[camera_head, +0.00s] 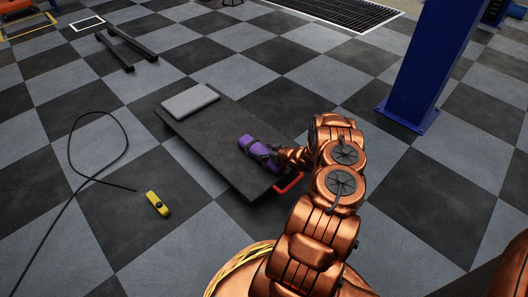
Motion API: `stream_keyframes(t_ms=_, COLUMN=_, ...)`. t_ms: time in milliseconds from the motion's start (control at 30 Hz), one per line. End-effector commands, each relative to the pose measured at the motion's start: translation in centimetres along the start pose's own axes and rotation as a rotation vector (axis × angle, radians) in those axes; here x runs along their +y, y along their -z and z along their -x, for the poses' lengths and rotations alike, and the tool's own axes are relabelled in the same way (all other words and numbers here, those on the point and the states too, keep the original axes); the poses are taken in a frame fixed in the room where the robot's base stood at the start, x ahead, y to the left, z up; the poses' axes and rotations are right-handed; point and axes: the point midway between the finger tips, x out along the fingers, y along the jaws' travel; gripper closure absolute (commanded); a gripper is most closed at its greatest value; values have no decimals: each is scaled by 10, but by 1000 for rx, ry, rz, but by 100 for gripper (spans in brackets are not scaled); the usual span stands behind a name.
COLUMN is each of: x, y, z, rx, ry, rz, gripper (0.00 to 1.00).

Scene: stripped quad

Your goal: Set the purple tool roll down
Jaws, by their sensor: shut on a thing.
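The purple tool roll (248,144) is at the right part of a low dark board (193,133) on the floor. My gripper (270,157) is shut on the right end of the roll, at the end of my copper arm. My wrist hides part of the gripper, and the fingertips are hard to make out. I cannot tell whether the roll rests on the board or is held just above it.
A grey flat case (189,101) lies on the board's far left part. A red handle (288,183) is at its right end. A yellow device (157,204) and a black cable (74,176) lie on the checkered floor. A blue post (430,65) stands at the right.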

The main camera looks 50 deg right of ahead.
Motion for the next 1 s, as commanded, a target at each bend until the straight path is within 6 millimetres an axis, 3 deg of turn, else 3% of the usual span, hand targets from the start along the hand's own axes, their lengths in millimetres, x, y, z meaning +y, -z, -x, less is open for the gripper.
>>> stream_keyframes(t_ms=133, x=0, y=-2, z=-2, rx=2, ry=0, rz=0, gripper=88)
stream_keyframes(t_ms=167, x=0, y=-2, z=-1, rx=1, ry=0, rz=0, gripper=20)
stream_keyframes(t_ms=333, x=0, y=-2, z=-1, rx=0, ry=0, rz=0, gripper=3)
stream_keyframes(t_ms=767, x=0, y=1, z=1, rx=-1, ry=0, rz=0, gripper=0)
stream_keyframes(t_ms=1000, x=0, y=2, z=35, rx=-3, ry=-1, rz=-3, gripper=0)
